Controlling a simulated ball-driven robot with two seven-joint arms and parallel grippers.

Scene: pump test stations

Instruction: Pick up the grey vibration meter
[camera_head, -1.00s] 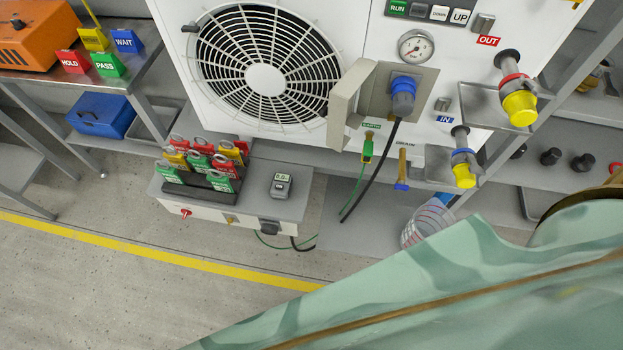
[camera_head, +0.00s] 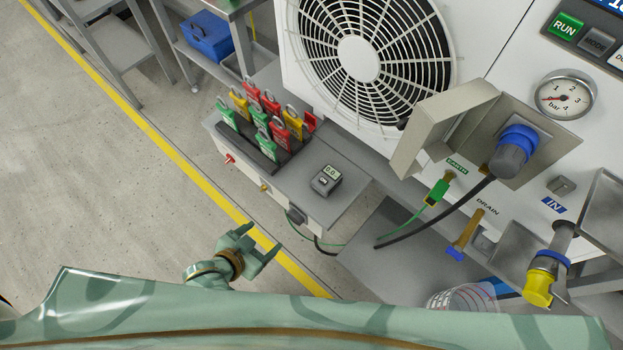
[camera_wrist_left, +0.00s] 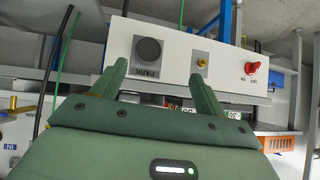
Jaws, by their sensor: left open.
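The grey vibration meter (camera_head: 326,180), a small handheld device with a lit display, lies on the grey top of a low white bench box (camera_head: 354,210) in the head view. My left gripper (camera_head: 265,237) is open and empty. It is in front of the box, lower left of the meter and apart from it. In the left wrist view its two fingers (camera_wrist_left: 160,62) point at the box's front panel (camera_wrist_left: 175,50), with a black PARK knob and a red switch. The meter does not show in that view. My right gripper is not in view.
A rack of red, yellow and green padlock tags (camera_head: 262,140) stands on the box left of the meter. The large white unit with a fan (camera_head: 358,58) rises behind. A black cable (camera_head: 440,222) and a green wire hang at the right. The floor at left is clear.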

